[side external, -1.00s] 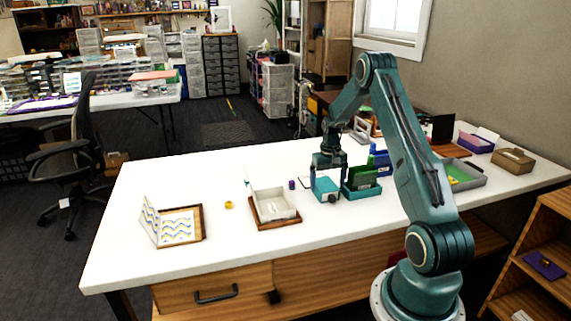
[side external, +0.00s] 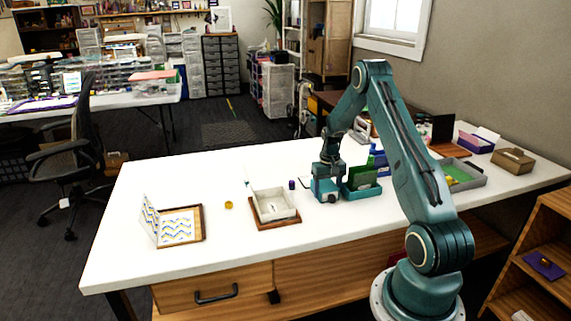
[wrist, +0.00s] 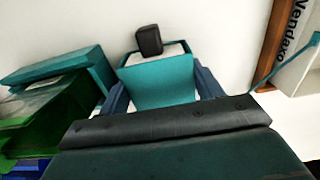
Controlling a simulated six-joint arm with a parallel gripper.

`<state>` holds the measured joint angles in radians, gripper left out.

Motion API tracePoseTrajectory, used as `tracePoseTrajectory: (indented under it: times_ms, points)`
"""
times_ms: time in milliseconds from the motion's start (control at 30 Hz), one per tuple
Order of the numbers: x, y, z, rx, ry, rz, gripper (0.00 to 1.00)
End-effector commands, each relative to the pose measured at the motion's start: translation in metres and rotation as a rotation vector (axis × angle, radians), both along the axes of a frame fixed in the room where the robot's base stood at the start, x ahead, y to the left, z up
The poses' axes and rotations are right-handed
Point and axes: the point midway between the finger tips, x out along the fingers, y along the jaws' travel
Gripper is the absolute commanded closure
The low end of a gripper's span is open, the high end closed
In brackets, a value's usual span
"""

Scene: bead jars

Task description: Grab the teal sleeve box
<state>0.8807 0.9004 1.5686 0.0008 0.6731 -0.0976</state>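The teal sleeve box (wrist: 158,82) lies on the white table and shows between my gripper's fingers in the wrist view. In the side view the box (side external: 328,196) is mostly covered by my gripper (side external: 327,190), which is down over it. In the wrist view my gripper (wrist: 165,92) has one dark blue finger along each side of the box. The fingers look open, set close to the box sides; whether they touch is hard to tell. A small dark block (wrist: 149,40) sits at the box's far end.
A teal holder with a green card (side external: 363,177) stands close to the right of my gripper in the side view. A pale tray on a brown base (side external: 275,205) is to the left.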

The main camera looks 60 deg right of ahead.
Motion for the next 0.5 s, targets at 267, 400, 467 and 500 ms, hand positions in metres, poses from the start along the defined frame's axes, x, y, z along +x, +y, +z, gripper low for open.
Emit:
tracePoseTrajectory:
  times_ms: [267, 400, 467, 500]
  points:
    - [0.0001, -0.0004, 0.0004, -0.001, -0.001, 0.0, 0.6]
    - [0.0001, -0.0004, 0.0013, -0.001, -0.001, 0.0, 0.6]
    - [0.0002, -0.0005, 0.0028, -0.002, -0.001, 0.0, 0.6]
    - [0.0003, -0.0006, 0.0044, -0.002, -0.001, 0.0, 0.6]
